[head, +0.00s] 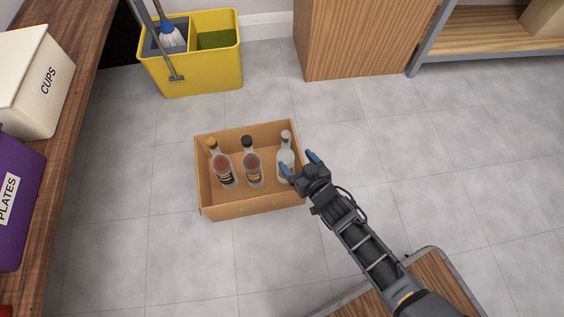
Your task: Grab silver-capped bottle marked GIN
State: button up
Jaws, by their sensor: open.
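Three bottles stand in an open cardboard box (255,208) on the floor. The right one is a clear bottle with a silver-grey cap (285,150); its lower part is partly hidden by my gripper, and I cannot read its label. The middle bottle (252,167) has a black cap and a dark label.
A yellow mop bucket (207,75) stands behind the box. A wooden cabinet (355,40) is at the back. A wooden counter at left holds a white CUPS box (32,85) and a purple PLATES box (15,200). Tiled floor (440,150) is clear at right.

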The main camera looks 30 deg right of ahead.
aim_at(289, 151)
jog(key=b+x, duration=0.4)
jog(key=x, duration=0.3)
jog(key=shift+w, duration=0.45)
jog(key=shift+r, duration=0.1)
jog(key=shift+c, duration=0.5)
grip_shut()
jog(key=shift+w+r, duration=0.1)
